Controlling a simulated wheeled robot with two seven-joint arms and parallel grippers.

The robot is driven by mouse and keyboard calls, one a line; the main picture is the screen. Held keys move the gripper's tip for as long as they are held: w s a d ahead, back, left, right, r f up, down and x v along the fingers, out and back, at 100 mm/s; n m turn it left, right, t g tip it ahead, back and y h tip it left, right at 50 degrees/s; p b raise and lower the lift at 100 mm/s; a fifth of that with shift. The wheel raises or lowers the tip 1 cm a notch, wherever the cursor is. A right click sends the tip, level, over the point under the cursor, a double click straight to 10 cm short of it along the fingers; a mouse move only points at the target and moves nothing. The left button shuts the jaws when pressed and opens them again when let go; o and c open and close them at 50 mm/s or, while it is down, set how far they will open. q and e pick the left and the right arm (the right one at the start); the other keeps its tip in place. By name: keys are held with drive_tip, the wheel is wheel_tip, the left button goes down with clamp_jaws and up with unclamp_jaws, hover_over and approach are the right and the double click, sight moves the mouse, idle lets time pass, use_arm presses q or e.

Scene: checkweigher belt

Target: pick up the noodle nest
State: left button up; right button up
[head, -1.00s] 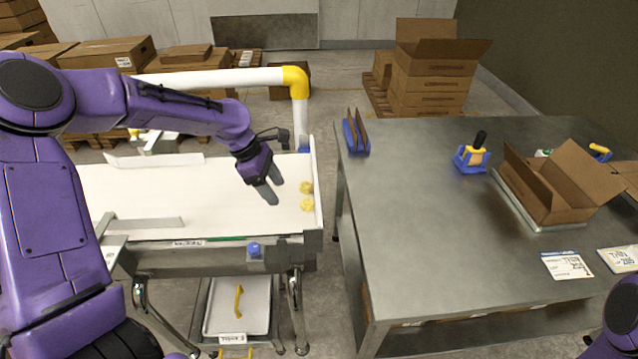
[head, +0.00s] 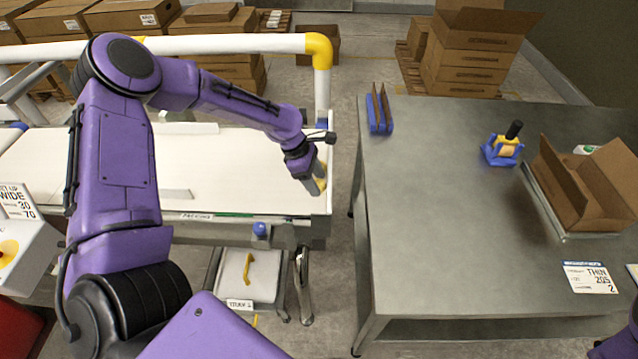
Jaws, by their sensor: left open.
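The noodle nests are small yellow clumps at the right end of the white belt (head: 240,180), against the end wall. One noodle nest (head: 321,184) shows partly beside and behind the fingers of my left gripper (head: 314,186). My left gripper points down at the belt end, open, right at this nest. I cannot tell whether the fingers touch it. The second nest is mostly hidden by the gripper. My right gripper is out of view; only a purple piece of my right arm shows at the lower right corner.
A white and yellow rail (head: 230,44) runs behind the belt. To the right, a grey table (head: 450,220) holds a blue holder with brown cards (head: 380,112), a blue and yellow tool (head: 503,148) and an open carton (head: 590,190). A floor gap separates belt and table.

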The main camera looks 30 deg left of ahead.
use_arm(q)
drive_tip(key=shift+s+d+r, duration=0.1)
drive_tip(key=shift+s, duration=0.3)
drive_tip(key=c, duration=0.8)
drive_tip(key=shift+w, duration=0.1)
drive_tip(key=shift+r+b, duration=0.2)
drive_tip(key=shift+b, duration=0.1)
wheel_tip(320, 180, up, 7)
drive_tip(key=shift+f+b, duration=0.1)
drive_tip(key=shift+b, duration=0.25)
drive_tip(key=s+a, duration=0.3)
drive_tip(key=a, duration=0.2)
drive_tip(key=s+a+b, duration=0.1)
drive_tip(key=s+a, duration=0.3)
drive_tip(key=a, duration=0.2)
drive_tip(key=s+a+b, duration=0.1)
drive_tip(key=s+a, duration=0.2)
drive_tip(key=a, duration=0.3)
drive_tip(key=shift+s+f, duration=0.15)
drive_tip(key=shift+s, duration=0.15)
